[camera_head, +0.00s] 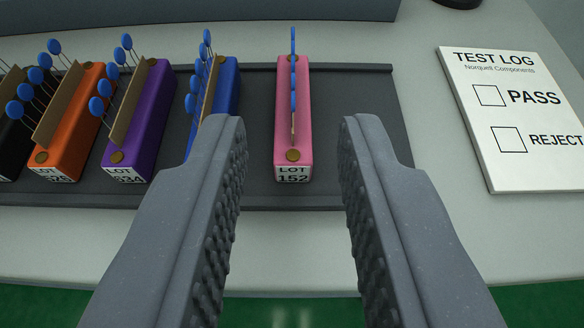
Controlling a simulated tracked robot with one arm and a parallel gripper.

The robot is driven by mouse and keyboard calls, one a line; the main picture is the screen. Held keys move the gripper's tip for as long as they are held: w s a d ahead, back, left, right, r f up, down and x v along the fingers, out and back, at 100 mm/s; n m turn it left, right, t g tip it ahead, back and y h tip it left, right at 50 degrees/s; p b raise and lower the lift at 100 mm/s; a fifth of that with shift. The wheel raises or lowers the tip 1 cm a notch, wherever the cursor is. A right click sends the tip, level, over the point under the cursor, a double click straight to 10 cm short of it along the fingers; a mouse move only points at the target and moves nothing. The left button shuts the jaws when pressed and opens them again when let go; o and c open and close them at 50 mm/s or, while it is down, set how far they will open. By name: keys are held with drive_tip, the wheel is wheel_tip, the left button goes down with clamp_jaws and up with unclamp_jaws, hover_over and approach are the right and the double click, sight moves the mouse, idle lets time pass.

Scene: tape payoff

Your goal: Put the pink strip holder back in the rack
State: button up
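The pink strip holder (306,118) stands on the dark grey rack (360,190), at the right end of the row. It is labelled LOT 152 and carries a strip of blue disc parts seen edge-on. My gripper (293,125) is open, with one finger on each side of the pink holder's near end. A gap shows between each finger and the holder, and I see no contact. The fingers hide part of the rack's front edge.
Blue (226,90), purple (140,120), orange (72,130) and black (12,135) holders stand to the left on the rack. The blue one is close behind my left finger. A TEST LOG sheet (520,160) lies at the right. The rack's right end is bare.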

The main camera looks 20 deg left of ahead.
drive_tip(key=shift+s+d+r, duration=0.1)
drive_tip(key=shift+s, duration=0.2)
drive_tip(key=w+d+r+m+t, duration=0.1)
drive_tip(key=d+r, duration=0.2)
drive_tip(key=r, duration=0.7)
drive_tip(key=d+r+h, duration=0.1)
drive_tip(key=d+r, duration=0.2)
drive_tip(key=r, duration=0.6)
drive_tip(key=w+d+r+m+t, duration=0.1)
drive_tip(key=d+r, duration=0.3)
drive_tip(key=r, duration=0.6)
drive_tip(key=s+d+r+h, duration=0.1)
drive_tip(key=s+d+r, duration=0.2)
drive_tip(key=s+r, duration=0.3)
drive_tip(key=s+d+r+m+h, duration=0.1)
drive_tip(key=s+d+r, duration=0.2)
drive_tip(key=s+r, duration=0.4)
wheel_tip(320, 180, up, 7)
drive_tip(key=shift+s+d+r+h, duration=0.1)
drive_tip(key=shift+s+d+h, duration=0.15)
drive_tip(key=shift+d+h, duration=0.15)
